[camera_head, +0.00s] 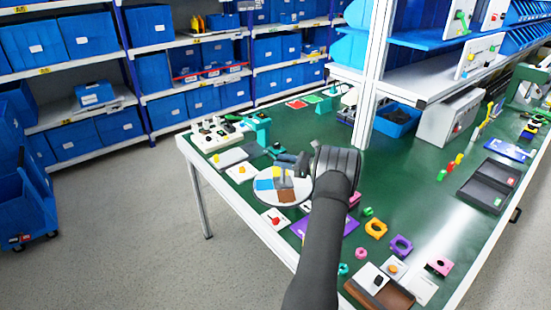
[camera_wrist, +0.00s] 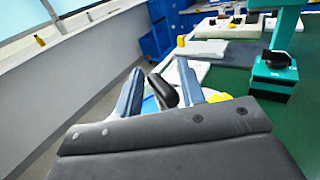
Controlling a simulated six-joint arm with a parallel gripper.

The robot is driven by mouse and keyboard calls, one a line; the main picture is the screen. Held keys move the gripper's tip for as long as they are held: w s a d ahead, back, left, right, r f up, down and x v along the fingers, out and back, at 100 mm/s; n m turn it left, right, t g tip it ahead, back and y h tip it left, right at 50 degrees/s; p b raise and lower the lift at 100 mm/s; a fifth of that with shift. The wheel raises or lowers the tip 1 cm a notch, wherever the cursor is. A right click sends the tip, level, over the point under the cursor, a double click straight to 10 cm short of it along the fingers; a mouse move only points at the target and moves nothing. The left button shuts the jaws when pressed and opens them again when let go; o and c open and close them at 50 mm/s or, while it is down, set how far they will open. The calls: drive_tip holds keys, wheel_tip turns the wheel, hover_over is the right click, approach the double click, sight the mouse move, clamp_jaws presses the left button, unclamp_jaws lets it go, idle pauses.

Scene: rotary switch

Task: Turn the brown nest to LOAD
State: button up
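A round pale disc (camera_head: 267,201) sits near the left side of the green table, with blue, yellow and brown patches on it. The brown nest (camera_head: 286,195) is on its front side, towards my arm. My gripper (camera_head: 290,161) is over the back of the disc. In the wrist view, my gripper (camera_wrist: 160,85) has its two grey-blue fingers apart. A black handle (camera_wrist: 164,92) stands tilted between them, with a gap to at least the left finger. A yellow piece (camera_wrist: 216,97) shows beside the right finger. No LOAD marking can be read. My wrist hides part of the disc.
A teal fixture with a black top (camera_wrist: 276,72) stands near, to the right in the wrist view. A small plate with a red knob (camera_head: 275,219) lies in front of the disc. Coloured rings and a brown tray (camera_head: 396,299) lie further right.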

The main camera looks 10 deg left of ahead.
drive_tip(key=m+t+h, duration=0.2)
drive_tip(key=m+t, duration=0.1)
drive_tip(key=t, duration=0.1)
drive_tip(key=m+t+h, duration=0.2)
drive_tip(key=m+t, duration=0.1)
drive_tip(key=t, duration=0.1)
drive_tip(key=shift+s+m+t+h, duration=0.1)
drive_tip(key=shift+m+t+h, duration=0.2)
drive_tip(key=shift+t, duration=0.1)
drive_tip(key=v, duration=1.7)
drive_tip(key=s+a+r+n+g+h, duration=0.15)
drive_tip(key=s+a+n+g, duration=0.25)
drive_tip(key=a+n+g, duration=0.45)
drive_tip(key=s+a+r+n+g, duration=0.35)
drive_tip(key=a+n+g, duration=0.2)
drive_tip(key=n, duration=0.65)
wheel_tip(320, 180, up, 10)
drive_tip(key=d+n+t+h, duration=0.1)
drive_tip(key=n+h, duration=1)
drive_tip(key=n, duration=0.4)
drive_tip(key=shift+s+r, duration=0.25)
drive_tip(key=shift+s, duration=0.05)
drive_tip(key=shift+d+n+h, duration=0.1)
drive_tip(key=shift+n+h, duration=0.15)
